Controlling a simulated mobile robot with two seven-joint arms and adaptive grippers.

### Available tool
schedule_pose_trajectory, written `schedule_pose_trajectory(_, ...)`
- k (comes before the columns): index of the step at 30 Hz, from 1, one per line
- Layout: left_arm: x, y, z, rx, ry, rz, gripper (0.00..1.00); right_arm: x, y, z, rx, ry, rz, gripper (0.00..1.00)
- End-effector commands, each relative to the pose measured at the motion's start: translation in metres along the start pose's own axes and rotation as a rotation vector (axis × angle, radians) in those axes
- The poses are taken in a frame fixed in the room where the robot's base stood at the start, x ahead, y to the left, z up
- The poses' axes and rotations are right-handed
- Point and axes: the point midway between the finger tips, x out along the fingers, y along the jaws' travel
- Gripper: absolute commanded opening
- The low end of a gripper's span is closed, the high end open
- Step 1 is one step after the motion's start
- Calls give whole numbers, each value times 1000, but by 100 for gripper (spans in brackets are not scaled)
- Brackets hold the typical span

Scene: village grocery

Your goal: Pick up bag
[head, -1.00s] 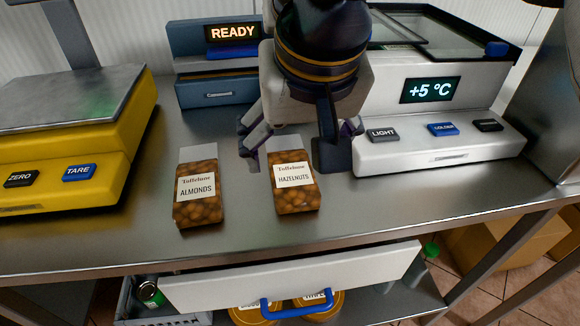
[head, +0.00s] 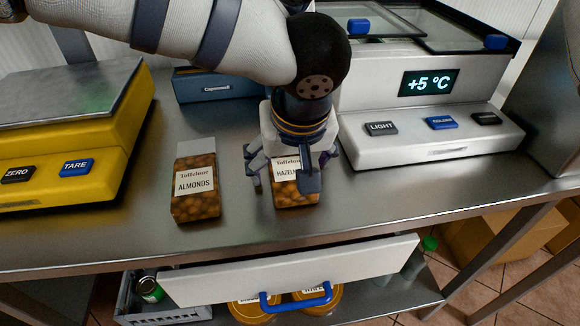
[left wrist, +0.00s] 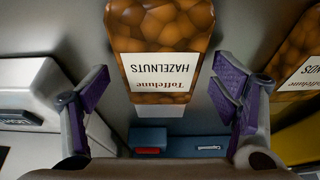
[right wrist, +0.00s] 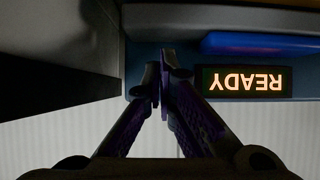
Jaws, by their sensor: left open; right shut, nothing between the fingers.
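The hazelnuts bag (head: 296,196) lies on the steel counter, partly hidden in the head view by my left gripper (head: 290,178). In the left wrist view the hazelnuts bag (left wrist: 160,50) lies between the spread fingers of my left gripper (left wrist: 160,105), label upside down. The fingers are open, one on each side, with gaps to the bag. The almonds bag (head: 195,188) lies to the left on the counter; a second bag (left wrist: 300,62) is at the right edge of the left wrist view. My right gripper (right wrist: 163,70) is shut and empty, pointing at a blue device.
A yellow scale (head: 75,165) stands left, a white cooling unit (head: 430,140) right. The blue device's READY display (right wrist: 247,83) shows in the right wrist view. Bare counter surrounds the bags.

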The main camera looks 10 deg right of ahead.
Motion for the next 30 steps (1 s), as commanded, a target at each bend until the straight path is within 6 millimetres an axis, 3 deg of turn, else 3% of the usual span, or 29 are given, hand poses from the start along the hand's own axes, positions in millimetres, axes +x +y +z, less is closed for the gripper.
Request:
schedule_pose_trajectory(15, 4, 0, 2, 0, 0, 0, 80, 0, 0, 0, 0, 0, 0, 0)
schedule_pose_trajectory(17, 4, 0, 2, 0, 0, 0, 71, 0, 0, 0, 0, 0, 0, 0)
schedule_pose_trajectory(23, 4, 0, 2, 0, -2, 2, 26, 0, 0, 0, 0, -1, 0, 0)
schedule_pose_trajectory(30, 6, 1, 4, 0, -6, 3, 25, 1, 0, 2, 0, -2, 0, 0)
